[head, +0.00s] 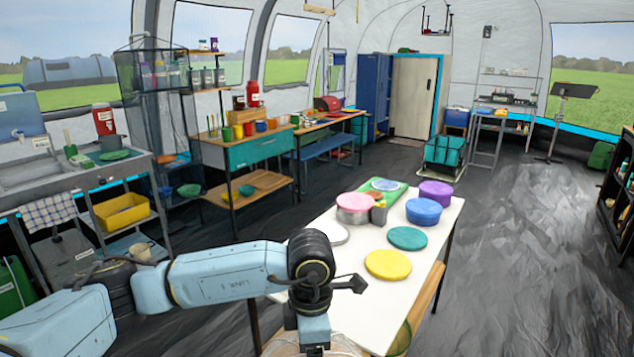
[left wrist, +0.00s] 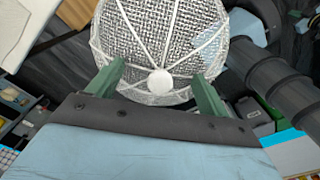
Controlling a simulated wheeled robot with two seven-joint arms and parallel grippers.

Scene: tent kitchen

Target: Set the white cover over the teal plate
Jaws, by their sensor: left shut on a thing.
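The teal plate (head: 408,238) lies flat on the white table, between a blue round container and a yellow plate. Nothing sits on it. The white cover is a mesh dome with white ribs and a round knob; it fills the upper middle of the left wrist view (left wrist: 160,40). My left gripper (left wrist: 158,88) is shut on the cover, its green fingers on either side of the knob. In the head view the cover (head: 290,346) is mostly hidden under my left wrist at the bottom, left of and nearer than the plate. My right gripper is not in view.
The table's near part looks bare. Dark floor is open at the right.

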